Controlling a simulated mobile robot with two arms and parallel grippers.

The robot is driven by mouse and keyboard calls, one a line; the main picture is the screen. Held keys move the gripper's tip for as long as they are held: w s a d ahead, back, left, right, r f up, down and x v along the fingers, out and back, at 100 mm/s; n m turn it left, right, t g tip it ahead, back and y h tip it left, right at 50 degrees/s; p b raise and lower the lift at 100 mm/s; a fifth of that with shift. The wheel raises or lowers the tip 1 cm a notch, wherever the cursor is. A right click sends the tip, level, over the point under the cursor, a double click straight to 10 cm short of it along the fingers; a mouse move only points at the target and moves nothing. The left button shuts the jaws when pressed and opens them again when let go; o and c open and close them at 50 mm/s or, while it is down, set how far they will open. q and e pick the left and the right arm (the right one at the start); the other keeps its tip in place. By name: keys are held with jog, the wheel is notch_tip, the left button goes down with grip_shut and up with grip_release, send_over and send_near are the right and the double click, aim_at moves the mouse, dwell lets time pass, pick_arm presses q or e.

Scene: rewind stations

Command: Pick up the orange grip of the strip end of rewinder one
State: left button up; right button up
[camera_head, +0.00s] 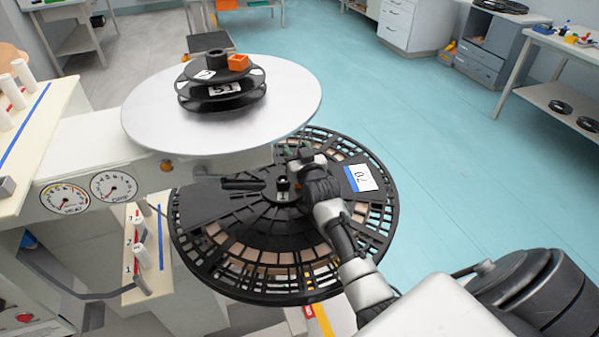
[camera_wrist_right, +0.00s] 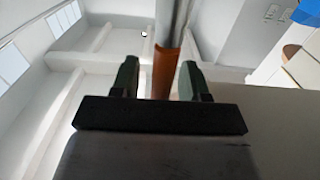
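My right gripper (camera_head: 292,152) is below and beside the right edge of the round silver plate (camera_head: 290,90), over the big black reel (camera_head: 215,245) labelled 02. In the right wrist view its two dark green fingers (camera_wrist_right: 158,80) stand apart. An upright orange-brown piece (camera_wrist_right: 164,75) shows between them, with a gap at the left finger. I cannot tell if this piece is the grip or how deep it lies. An orange block (camera_head: 238,62) sits on the stacked black reels (camera_head: 222,90) marked 51 on the plate. My left gripper is not in view.
The cream machine body (camera_head: 85,165) with two dials stands at the left, with white pegs (camera_head: 22,72) on its shelf. A table (camera_head: 560,45) with small coloured parts is at the far right. The teal floor (camera_head: 430,150) between is clear.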

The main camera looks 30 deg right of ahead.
grip_shut()
